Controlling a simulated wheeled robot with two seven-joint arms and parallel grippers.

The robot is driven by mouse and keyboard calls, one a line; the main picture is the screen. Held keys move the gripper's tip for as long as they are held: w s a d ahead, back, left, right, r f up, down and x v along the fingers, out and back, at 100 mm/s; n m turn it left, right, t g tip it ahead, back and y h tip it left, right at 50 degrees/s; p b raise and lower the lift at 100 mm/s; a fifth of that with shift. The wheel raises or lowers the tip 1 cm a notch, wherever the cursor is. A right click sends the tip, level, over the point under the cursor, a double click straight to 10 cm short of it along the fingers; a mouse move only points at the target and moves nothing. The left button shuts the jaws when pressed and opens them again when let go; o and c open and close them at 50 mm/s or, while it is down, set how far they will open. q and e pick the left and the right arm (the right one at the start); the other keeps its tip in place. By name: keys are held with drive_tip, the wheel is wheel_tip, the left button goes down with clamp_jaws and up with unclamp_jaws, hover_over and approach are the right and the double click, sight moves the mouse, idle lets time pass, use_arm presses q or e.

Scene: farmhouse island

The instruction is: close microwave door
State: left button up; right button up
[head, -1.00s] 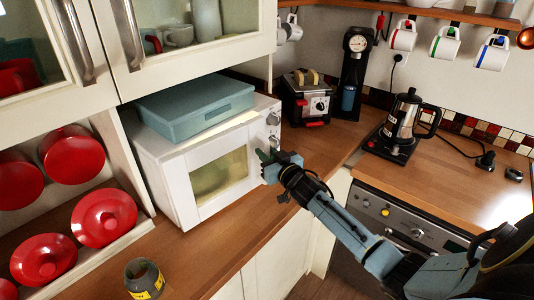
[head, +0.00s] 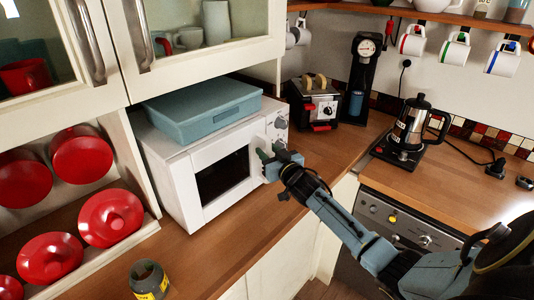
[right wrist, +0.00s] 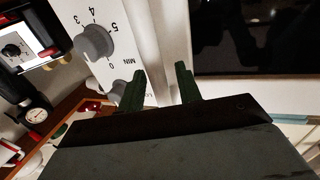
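The white microwave (head: 185,170) stands on the wooden counter under the cabinets. Its door (head: 197,220) has a dark window and looks flush, or nearly so, with the front; I cannot tell whether it is fully latched. My right gripper (head: 268,160) is at the door's right edge, beside the knob panel. In the right wrist view my right gripper (right wrist: 160,88) has its two green fingers apart, with the white door edge (right wrist: 172,40) ahead between them and nothing visibly clamped. A grey dial (right wrist: 95,42) is left of the fingers. My left gripper is out of view.
A blue box (head: 203,108) lies on top of the microwave. A toaster (head: 313,102) and a coffee grinder (head: 361,80) stand behind it to the right. A jar (head: 148,280) stands on the near counter, and red pots (head: 110,217) sit on the left shelf.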

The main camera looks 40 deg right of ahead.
drive_tip(key=shift+s, duration=0.45)
drive_tip(key=s+a, duration=0.1)
drive_tip(key=s, duration=1.1)
drive_tip(key=shift+s, duration=0.2)
drive_tip(key=shift+a, duration=0.1)
